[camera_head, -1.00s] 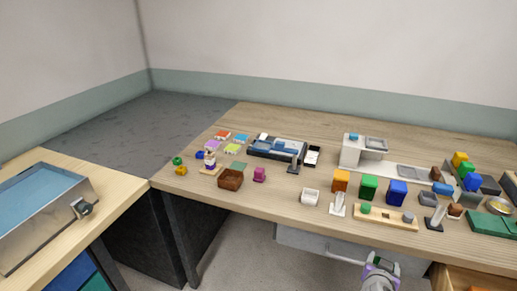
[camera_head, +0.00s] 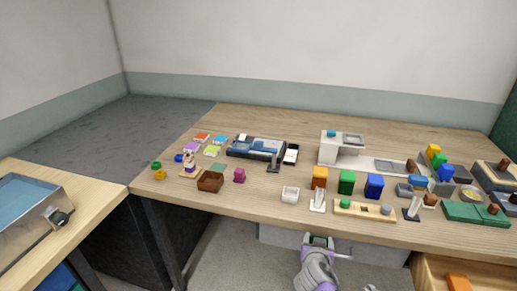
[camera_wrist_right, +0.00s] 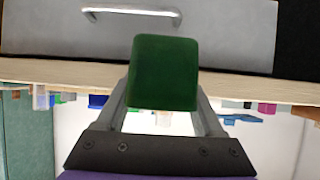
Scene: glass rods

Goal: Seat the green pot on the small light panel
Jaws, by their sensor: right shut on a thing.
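My right gripper (camera_head: 319,241) is low in the head view, in front of the table's front edge. In the right wrist view its two fingers are shut on a dark green block-like pot (camera_wrist_right: 163,73) with rounded corners. In the head view only a little green shows at the fingertips. A small pale grey-green flat panel (camera_head: 219,167) lies on the table's left part, well apart from the gripper; I cannot tell whether it is the small light panel. My left gripper is not in view.
Orange (camera_head: 320,178), green (camera_head: 346,182) and blue (camera_head: 374,186) blocks stand near the table's front edge. A brown box (camera_head: 210,182) and several coloured tiles (camera_head: 191,147) are at left. A drawer handle (camera_wrist_right: 130,13) is close by. The table's back strip is clear.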

